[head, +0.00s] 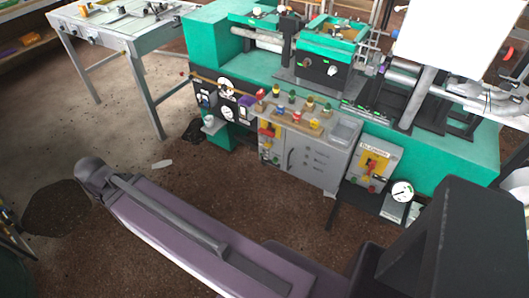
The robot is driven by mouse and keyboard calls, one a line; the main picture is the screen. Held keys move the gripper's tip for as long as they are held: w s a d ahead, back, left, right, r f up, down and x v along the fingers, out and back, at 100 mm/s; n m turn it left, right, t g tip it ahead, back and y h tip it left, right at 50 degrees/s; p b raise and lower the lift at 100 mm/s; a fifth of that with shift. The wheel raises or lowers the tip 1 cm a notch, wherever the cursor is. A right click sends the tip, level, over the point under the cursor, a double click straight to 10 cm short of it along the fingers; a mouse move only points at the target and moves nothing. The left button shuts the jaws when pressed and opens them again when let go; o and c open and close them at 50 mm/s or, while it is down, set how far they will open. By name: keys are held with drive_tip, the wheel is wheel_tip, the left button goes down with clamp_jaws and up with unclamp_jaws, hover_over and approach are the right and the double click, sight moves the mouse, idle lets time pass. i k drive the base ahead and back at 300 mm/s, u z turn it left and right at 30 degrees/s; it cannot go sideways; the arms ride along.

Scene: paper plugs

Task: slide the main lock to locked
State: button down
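The main lock cannot be picked out for certain. A grey box (382,150) on the right of the cabinet front carries a yellow plate (374,163) with small red parts. A second yellow and red panel (268,130) sits on the left of the grey cabinet (318,175). Either may carry the lock, and its position is too small to read. My purple and dark arm links cross the foreground, well apart from both panels. My gripper is not visible.
A green machine (210,50) stands behind the cabinet, with several coloured knobs on the cabinet top. A round gauge (402,191) is right of the grey box. A pale workbench (130,40) stands at the back left. Brown floor is free before the cabinet.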

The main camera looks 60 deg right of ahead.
sight(268, 143)
drive_tip(key=u, duration=0.1)
drive_tip(key=k, duration=1.45)
drive_tip(key=z, duration=1.4)
drive_tip(key=i, duration=1)
drive_tip(key=u, duration=0.1)
